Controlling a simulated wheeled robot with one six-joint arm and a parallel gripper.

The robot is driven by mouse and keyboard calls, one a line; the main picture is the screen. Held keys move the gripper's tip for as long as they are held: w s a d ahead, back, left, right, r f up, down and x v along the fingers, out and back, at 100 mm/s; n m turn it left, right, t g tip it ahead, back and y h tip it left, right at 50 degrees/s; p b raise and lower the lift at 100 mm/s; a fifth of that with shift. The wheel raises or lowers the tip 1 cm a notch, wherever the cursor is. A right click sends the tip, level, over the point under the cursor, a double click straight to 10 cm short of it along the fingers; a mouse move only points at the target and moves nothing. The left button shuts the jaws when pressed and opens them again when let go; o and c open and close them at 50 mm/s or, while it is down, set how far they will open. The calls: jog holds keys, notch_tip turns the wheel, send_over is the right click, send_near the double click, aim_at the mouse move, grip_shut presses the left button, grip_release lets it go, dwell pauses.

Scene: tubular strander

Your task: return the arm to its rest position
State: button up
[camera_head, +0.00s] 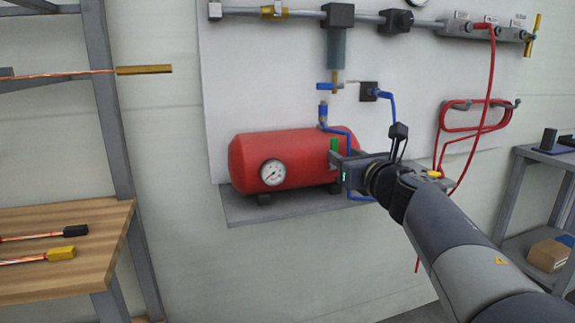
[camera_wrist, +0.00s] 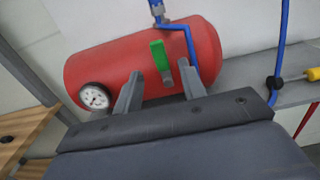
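My arm reaches in from the lower right of the head view. My gripper (camera_head: 337,163) is in front of the right end of a red air tank (camera_head: 290,155). In the wrist view its two fingers (camera_wrist: 158,72) stand apart, with nothing clearly held. The red tank (camera_wrist: 135,60) lies beyond them. A green handle-like piece (camera_wrist: 160,55) shows in the gap between the fingertips, and also just above the gripper in the head view (camera_head: 334,145). I cannot tell whether a finger touches it.
The tank, with a round gauge (camera_head: 273,172), sits on a grey wall shelf (camera_head: 255,212). Blue hoses (camera_head: 325,112) rise beside it. A coiled red hose (camera_head: 470,125) hangs at right. A wooden bench (camera_head: 90,220) with cable pieces stands left, a grey rack (camera_head: 510,200) right.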

aim_at(338, 149)
jog(key=x, duration=0.4)
jog(key=shift+w+a, duration=0.15)
jog(key=shift+w, duration=0.1)
jog(key=shift+w+d+r+m+p, duration=0.15)
jog(key=shift+d+m+p, duration=0.05)
jog(key=shift+m+p, duration=0.25)
jog(key=shift+d+m, duration=0.3)
jog(key=shift+m, duration=0.45)
jog(key=shift+f, duration=0.25)
